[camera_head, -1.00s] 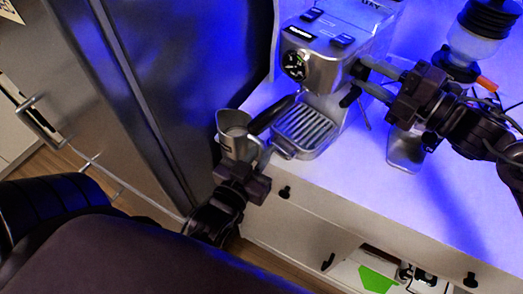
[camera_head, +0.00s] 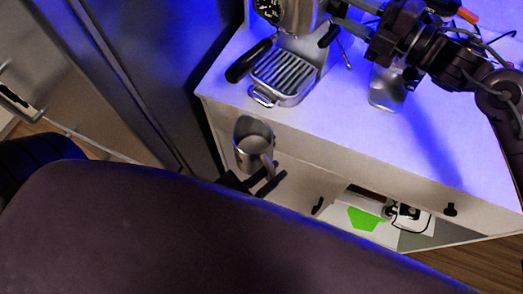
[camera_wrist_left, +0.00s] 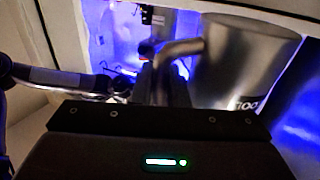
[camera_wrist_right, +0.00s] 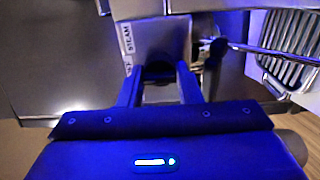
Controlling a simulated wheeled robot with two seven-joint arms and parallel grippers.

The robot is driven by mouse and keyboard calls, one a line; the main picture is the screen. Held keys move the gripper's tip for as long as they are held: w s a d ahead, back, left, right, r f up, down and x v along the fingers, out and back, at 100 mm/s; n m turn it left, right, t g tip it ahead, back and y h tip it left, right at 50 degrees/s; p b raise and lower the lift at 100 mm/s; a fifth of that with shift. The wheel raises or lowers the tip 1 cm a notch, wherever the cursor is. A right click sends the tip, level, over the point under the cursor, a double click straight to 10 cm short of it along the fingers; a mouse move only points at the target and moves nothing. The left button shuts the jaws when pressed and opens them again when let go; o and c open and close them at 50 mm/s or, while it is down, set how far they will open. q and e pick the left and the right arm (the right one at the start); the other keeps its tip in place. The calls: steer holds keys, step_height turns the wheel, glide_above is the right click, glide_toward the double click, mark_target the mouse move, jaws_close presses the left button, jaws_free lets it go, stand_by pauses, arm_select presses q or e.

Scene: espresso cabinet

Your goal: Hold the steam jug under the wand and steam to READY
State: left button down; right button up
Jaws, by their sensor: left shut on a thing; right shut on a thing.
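The metal steam jug (camera_head: 241,151) is in front of the cabinet's front face, off the counter, with its open mouth facing up. My left gripper (camera_head: 265,178) is shut on its handle. The jug fills the upper right of the left wrist view (camera_wrist_left: 255,60). The thin steam wand (camera_head: 346,55) hangs at the right side of the espresso machine (camera_head: 298,18), apart from the jug. My right gripper (camera_head: 341,13) is at the machine's right side, shut on a dark knob (camera_wrist_right: 158,71) beside a STEAM label (camera_wrist_right: 127,40). The jug's inside is not clear.
The drip tray (camera_head: 284,75) and a black portafilter handle (camera_head: 248,62) stick out toward the counter's front edge. A clear container (camera_head: 386,90) stands under my right arm. A dark tall panel is at the left. An open shelf (camera_head: 370,215) is below.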

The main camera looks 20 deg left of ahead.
arm_select(q)
steer(key=s+d+r+m+g+h, duration=0.15)
steer(key=d+m+g+h, duration=0.3)
steer(key=d, duration=0.55)
steer(key=d+r+m+g+h, duration=0.35)
steer(key=d+g+h, duration=0.2)
steer(key=d, duration=0.45)
steer(key=w+a+f+n+t+y, duration=0.4)
steer(key=w+a+t, duration=0.3)
steer(key=w+a, duration=0.4)
steer(key=shift+y, duration=0.6)
steer(key=shift+w+d+r, duration=0.1)
steer(key=shift+w+d, duration=0.35)
steer(key=shift+w, duration=1.35)
steer(key=shift+w+d+r, duration=0.15)
steer(key=shift+w+d, duration=0.35)
steer(key=shift+w, duration=1.25)
steer(key=shift+w+d+r, duration=0.1)
steer(key=shift+w+d, duration=0.35)
steer(key=shift+w, duration=1.35)
steer(key=shift+w, duration=0.1)
steer(key=shift+r, duration=0.2)
step_height(320, 180, up, 9)
steer(key=a+n+t, duration=0.1)
steer(key=a+n, duration=0.1)
steer(key=n, duration=0.1)
steer(key=shift+w+a+h, duration=0.25)
steer(key=shift+h, duration=0.05)
